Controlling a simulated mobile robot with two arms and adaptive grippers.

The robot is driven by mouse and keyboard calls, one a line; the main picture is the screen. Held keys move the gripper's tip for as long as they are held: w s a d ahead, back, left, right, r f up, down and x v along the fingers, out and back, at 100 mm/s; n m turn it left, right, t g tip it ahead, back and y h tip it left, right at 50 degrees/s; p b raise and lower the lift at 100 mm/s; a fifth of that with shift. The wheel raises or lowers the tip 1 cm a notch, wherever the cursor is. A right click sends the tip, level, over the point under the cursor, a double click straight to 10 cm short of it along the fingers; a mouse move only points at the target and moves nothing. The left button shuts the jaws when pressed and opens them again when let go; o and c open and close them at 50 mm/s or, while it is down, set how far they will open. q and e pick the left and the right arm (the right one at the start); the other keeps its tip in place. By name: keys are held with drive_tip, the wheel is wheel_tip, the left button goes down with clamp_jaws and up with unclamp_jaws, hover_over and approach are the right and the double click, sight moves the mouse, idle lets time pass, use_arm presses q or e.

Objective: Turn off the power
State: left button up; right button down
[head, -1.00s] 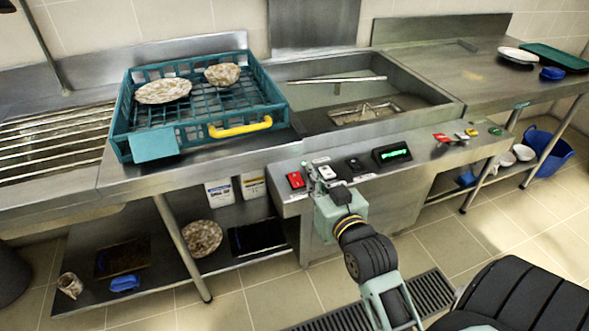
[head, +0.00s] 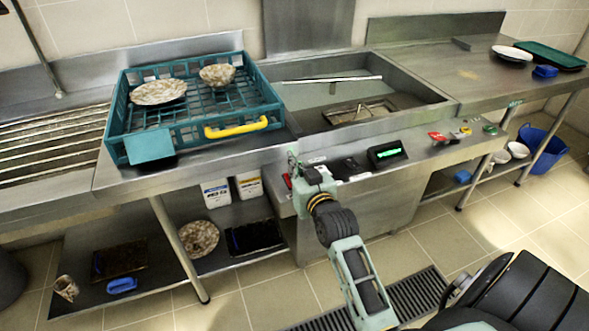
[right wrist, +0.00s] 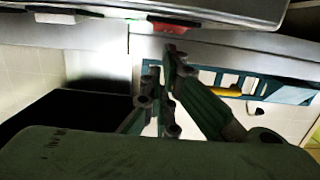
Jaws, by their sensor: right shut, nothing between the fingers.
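The control panel (head: 350,175) on the steel counter front carries a red switch (head: 287,180), mostly hidden behind my right gripper in the head view. A black display box (head: 388,154) on it shows lit green characters. My right gripper (head: 294,160) is shut and empty at the panel's left end. In the right wrist view, the red switch (right wrist: 174,24) lies just beyond the fingertips (right wrist: 176,52); I cannot tell whether they touch. A white switch (right wrist: 55,17) shows to its left there. My left gripper is not in view.
A teal dish rack (head: 190,105) with a yellow handle and dishes stands left of the sink (head: 365,90). Red, yellow and green controls (head: 437,136) sit at the panel's right. A blue bucket (head: 541,148) stands at right.

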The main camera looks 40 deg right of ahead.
drive_tip(key=shift+f, duration=0.4)
drive_tip(key=g+p, duration=0.1)
drive_tip(key=p, duration=0.2)
drive_tip(key=shift+w, duration=0.25)
drive_tip(key=shift+f, duration=0.25)
drive_tip(key=r+p, duration=0.2)
drive_tip(key=r, duration=0.1)
drive_tip(key=r+p, duration=0.1)
drive_tip(key=p, duration=0.1)
drive_tip(key=shift+w+d+r, duration=0.1)
drive_tip(key=shift+w+r, duration=0.05)
drive_tip(key=shift+w, duration=0.15)
drive_tip(key=r+v, duration=0.1)
drive_tip(key=v, duration=0.9)
drive_tip(key=shift+d+r+b, duration=0.2)
drive_tip(key=shift+b, duration=0.2)
drive_tip(key=shift+w, duration=0.1)
